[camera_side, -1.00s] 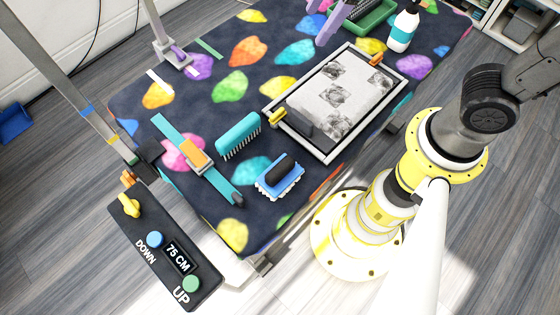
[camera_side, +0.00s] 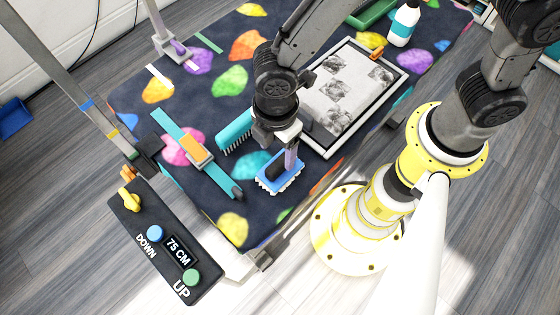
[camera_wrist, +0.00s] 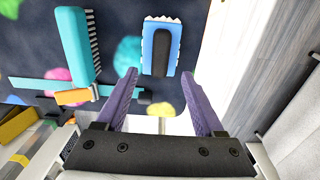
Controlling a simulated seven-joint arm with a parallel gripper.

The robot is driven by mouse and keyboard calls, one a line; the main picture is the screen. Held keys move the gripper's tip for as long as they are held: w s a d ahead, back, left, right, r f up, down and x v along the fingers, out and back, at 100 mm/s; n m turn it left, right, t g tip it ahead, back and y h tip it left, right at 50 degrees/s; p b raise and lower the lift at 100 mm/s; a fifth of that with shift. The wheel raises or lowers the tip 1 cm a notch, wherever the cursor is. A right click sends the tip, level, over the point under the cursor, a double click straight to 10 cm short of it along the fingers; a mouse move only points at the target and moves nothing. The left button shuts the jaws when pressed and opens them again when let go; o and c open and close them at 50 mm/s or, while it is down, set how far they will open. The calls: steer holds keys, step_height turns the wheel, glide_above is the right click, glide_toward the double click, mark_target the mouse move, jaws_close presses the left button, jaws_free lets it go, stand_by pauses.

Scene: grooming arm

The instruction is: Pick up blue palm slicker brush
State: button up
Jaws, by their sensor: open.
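The blue palm slicker brush (camera_side: 281,180) lies on the dark, paw-patterned table top near its front edge. It has a blue base, a black grip on top and pale bristles at its edge. My gripper (camera_side: 290,160) is over the brush in the side view, with its purple fingers pointing down close to the black grip; contact cannot be told. In the wrist view the brush (camera_wrist: 161,48) lies ahead of the fingers, nearly between their lines. The two fingers of my gripper (camera_wrist: 163,88) are apart with nothing between them.
A teal comb-like brush (camera_side: 235,131) lies just left, partly hidden by my arm. A teal strap with an orange buckle (camera_side: 197,149) lies farther left. A framed board (camera_side: 340,95) is at the right. A white bottle (camera_side: 403,24) stands behind. The control panel (camera_side: 165,240) is at the front left.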

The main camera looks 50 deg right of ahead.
mark_target(278, 164)
steer(key=shift+d+f, duration=0.15)
steer(key=shift+f, duration=3.25)
steer(key=shift+c, duration=0.2)
jaws_close()
